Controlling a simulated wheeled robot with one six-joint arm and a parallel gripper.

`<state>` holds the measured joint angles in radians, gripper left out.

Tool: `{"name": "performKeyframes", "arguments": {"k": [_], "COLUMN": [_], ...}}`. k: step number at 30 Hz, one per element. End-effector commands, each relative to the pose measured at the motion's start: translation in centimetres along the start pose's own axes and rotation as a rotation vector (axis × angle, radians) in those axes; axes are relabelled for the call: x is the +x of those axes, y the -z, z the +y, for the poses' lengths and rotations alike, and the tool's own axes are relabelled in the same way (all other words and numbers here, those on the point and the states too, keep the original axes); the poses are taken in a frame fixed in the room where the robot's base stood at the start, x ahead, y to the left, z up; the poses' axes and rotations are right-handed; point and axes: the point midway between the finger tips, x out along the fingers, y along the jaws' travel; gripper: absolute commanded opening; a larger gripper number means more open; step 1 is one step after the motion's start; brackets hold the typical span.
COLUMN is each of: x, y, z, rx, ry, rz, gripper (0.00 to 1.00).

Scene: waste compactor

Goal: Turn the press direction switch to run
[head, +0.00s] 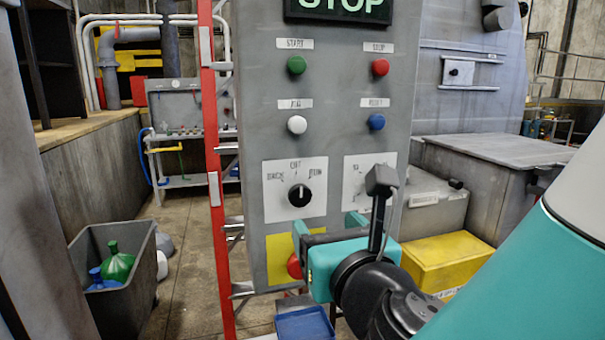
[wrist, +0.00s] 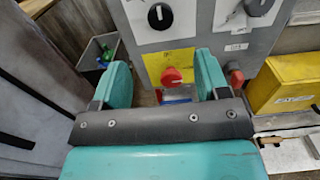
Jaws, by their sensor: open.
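The press direction switch is a round black knob (head: 300,195) on a white plate with blurred labels that look like BACK, OFF and RUN. Its white pointer mark stands about upright, near OFF. The knob also shows at the top of the wrist view (wrist: 160,16). My gripper (head: 328,227) is open and empty, below and slightly right of the knob in the head view, apart from it. In the wrist view the two teal fingers (wrist: 162,73) stand either side of the red button, with the knob beyond and above them.
A red mushroom button (wrist: 171,75) sits on a yellow plate below the knob. A second dial (wrist: 258,6) is to its right, hidden by my arm in the head view. Green (head: 296,65), red (head: 380,67), white (head: 297,125) and blue (head: 376,122) buttons sit above.

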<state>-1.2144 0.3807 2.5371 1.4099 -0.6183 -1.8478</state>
Motion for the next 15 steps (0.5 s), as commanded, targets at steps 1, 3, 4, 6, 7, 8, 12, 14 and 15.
{"name": "performKeyframes", "arguments": {"k": [1, 3, 4, 6, 7, 8, 12, 14, 15], "x": [0.8, 2.6, 3.3, 4.9, 5.6, 6.2, 8.9, 9.8, 10.3], "y": [-0.5, -0.4, -0.4, -0.5, -0.5, -0.4, -0.4, -0.3, -0.3], "z": [-0.1, -0.2, -0.2, -0.2, -0.2, -0.2, -0.1, -0.1, -0.1], "rx": [-0.003, 0.002, 0.003, 0.003, 0.003, 0.003, 0.003, 0.002, 0.003], "ry": [0.003, 0.007, 0.006, 0.006, 0.006, 0.005, 0.003, 0.003, 0.002], "rz": [0.006, 0.002, 0.001, 0.002, 0.002, 0.001, 0.002, 0.002, 0.002], "gripper": [0.68, 0.68, 0.68, 0.68, 0.68, 0.68, 0.68, 0.68, 0.68]}}
